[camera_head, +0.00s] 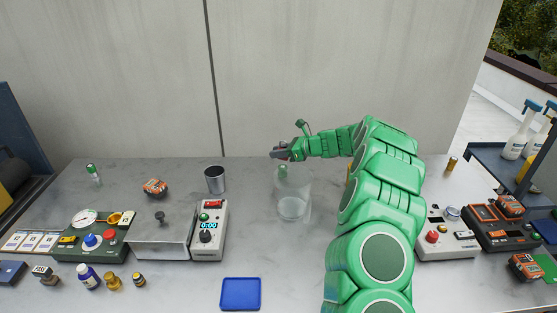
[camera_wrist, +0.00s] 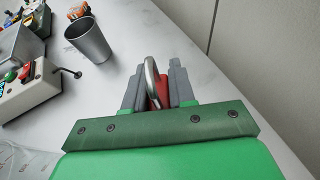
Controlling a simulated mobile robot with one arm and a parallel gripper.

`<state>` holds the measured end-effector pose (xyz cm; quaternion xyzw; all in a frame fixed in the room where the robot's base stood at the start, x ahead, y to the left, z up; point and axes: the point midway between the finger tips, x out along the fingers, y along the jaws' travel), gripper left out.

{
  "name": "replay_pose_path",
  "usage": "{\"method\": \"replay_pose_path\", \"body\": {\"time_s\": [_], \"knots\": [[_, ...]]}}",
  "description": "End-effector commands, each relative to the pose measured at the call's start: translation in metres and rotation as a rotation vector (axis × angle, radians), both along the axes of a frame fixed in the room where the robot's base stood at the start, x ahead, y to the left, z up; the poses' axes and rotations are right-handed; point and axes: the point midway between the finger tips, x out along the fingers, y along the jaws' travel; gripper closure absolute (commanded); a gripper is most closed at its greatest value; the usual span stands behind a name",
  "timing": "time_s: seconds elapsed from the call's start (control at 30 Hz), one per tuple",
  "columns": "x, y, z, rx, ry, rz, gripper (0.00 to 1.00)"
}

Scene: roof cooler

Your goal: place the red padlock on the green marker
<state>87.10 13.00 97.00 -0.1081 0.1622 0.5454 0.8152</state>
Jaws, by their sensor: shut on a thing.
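My gripper (camera_head: 281,153) is held above the back of the counter, over and behind the clear glass jar. In the wrist view my gripper (camera_wrist: 160,88) is shut on the red padlock (camera_wrist: 163,88). The padlock's silver shackle sticks up between the grey fingers, and its red body is partly hidden by them. In the head view the padlock is too small to make out. A flat green patch (camera_head: 548,266) shows at the far right edge, beside an orange and black battery; I cannot tell whether it is the green marker.
The clear jar (camera_head: 292,208) stands below my gripper. A grey metal cup (camera_head: 215,180) stands to its left; it also shows in the wrist view (camera_wrist: 88,42). Devices line the counter's left and right. A blue tray (camera_head: 240,294) lies at the front, with clear counter behind it.

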Motion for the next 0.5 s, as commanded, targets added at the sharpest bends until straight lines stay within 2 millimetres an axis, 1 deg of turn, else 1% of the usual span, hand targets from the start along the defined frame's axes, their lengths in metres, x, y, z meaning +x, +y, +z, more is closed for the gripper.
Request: {"method": "replay_pose_path", "body": {"time_s": [0.3,0.4,0.5], "knots": [[0.007,0.001,-0.009,-0.002,0.0,0.0,1.0],[0.006,0.001,-0.024,0.0,0.003,-0.001,1.0],[0.006,0.0,-0.034,0.0,0.0,-0.002,1.0]]}}
